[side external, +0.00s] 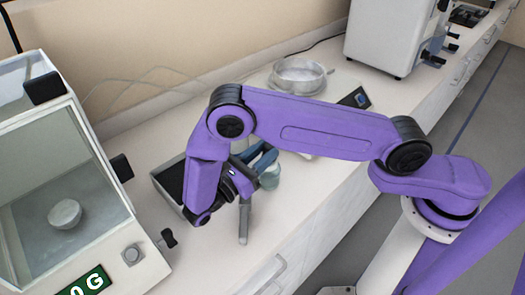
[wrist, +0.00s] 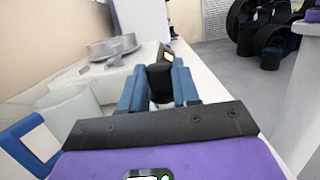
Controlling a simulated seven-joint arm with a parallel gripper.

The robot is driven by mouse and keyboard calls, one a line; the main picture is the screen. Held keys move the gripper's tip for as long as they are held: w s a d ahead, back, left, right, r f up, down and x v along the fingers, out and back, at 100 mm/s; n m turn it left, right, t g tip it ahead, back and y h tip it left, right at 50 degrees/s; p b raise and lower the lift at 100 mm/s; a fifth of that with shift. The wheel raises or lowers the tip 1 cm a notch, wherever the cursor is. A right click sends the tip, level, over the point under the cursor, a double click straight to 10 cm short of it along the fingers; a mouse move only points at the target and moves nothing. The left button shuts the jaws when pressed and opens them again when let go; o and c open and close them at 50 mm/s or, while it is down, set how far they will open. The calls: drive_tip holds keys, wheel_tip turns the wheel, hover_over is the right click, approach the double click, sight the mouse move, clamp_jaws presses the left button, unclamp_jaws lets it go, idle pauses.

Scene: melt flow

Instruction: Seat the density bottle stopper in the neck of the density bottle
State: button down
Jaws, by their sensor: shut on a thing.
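My gripper (wrist: 160,88) has its two blue fingers closed on a dark, short cylinder, which looks like the density bottle stopper (wrist: 160,80). In the side view my gripper (side external: 264,158) is above the bench, partly behind my arm, and the stopper cannot be made out there. A pale greenish, glassy vessel (side external: 270,178) stands just below and beside the fingers. It may be the density bottle, but its neck is hidden. I cannot tell whether the stopper touches it.
A dark open tray (side external: 168,180) lies behind my wrist. A glass-walled balance (side external: 65,190) stands at the left. A round metal pan (side external: 298,76) sits at the back. The front bench (side external: 200,255) has clear room.

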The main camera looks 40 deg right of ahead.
drive_tip(key=shift+f, duration=0.4)
drive_tip(key=c, duration=0.7)
unclamp_jaws()
drive_tip(key=shift+c, duration=0.2)
wheel_tip(320, 180, up, 6)
drive_tip(key=a, duration=0.3)
drive_tip(key=shift+r, duration=0.15)
drive_tip(key=shift+r, duration=0.1)
